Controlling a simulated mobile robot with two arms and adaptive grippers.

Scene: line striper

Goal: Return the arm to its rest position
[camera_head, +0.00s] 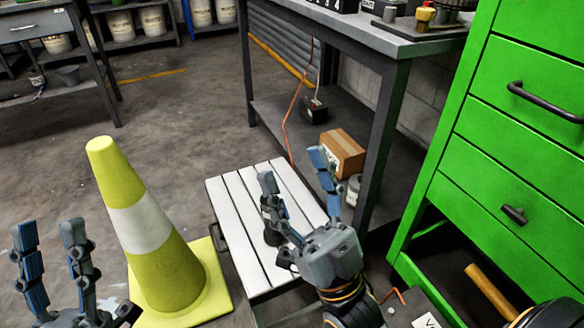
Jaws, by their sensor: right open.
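My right gripper (293,170) is in the lower middle of the head view, fingers pointing up and spread apart. Nothing shows between its fingertips. It appears over a low white slatted platform (235,205); its height above it is hard to tell. A dark upright shape shows beside its left finger, and I cannot tell whether it is a separate object. My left gripper (49,230) is at the lower left corner, fingers up and apart, with nothing seen between them. Its base is cut off by the picture's bottom edge.
A yellow cone (170,265) with a white band stands between my grippers. A green drawer cabinet (490,130) is close on the right. A dark workbench (385,100) stands behind the platform, with a cardboard box (342,153) beneath it. Open floor (170,115) lies at the upper left.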

